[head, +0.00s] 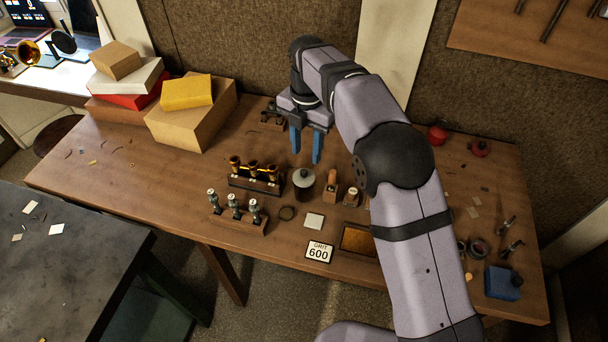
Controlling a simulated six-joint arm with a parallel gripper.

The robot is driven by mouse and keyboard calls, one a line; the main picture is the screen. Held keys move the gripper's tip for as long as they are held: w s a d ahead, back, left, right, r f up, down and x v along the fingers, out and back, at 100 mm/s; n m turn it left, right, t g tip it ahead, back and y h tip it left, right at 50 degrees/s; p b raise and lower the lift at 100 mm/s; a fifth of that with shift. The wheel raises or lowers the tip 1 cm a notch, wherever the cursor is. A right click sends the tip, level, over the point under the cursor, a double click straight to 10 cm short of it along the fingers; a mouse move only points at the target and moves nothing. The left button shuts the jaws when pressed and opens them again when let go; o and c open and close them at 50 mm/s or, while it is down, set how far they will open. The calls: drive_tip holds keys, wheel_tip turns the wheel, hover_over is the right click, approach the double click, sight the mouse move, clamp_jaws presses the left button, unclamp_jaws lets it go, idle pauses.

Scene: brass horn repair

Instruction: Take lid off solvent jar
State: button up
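The solvent jar (304,193) looks like the dark, round jar in the middle of the wooden table. A grey lid (304,178) with a small dark knob on top sits on it. My gripper (305,158) has two blue fingers pointing down, spread apart with nothing between them. In the picture the fingertips are just above the lid, but I cannot tell the exact height or depth gap. The jar's contents are hidden.
A rack of brass mouthpieces (254,178) and a rack of valves (237,213) stand left of the jar. Small wooden blocks (331,188) stand close on its right. Stacked boxes (195,115) fill the back left.

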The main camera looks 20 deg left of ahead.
sight(305, 170)
drive_tip(key=shift+f+p, duration=0.3)
drive_tip(key=shift+f, duration=0.65)
drive_tip(key=f+p, duration=0.1)
drive_tip(key=f, duration=0.1)
drive_tip(key=f+p, duration=0.1)
drive_tip(key=p, duration=0.1)
drive_tip(key=shift+s+a+f, duration=0.2)
drive_tip(key=shift+f, duration=0.9)
clamp_jaws()
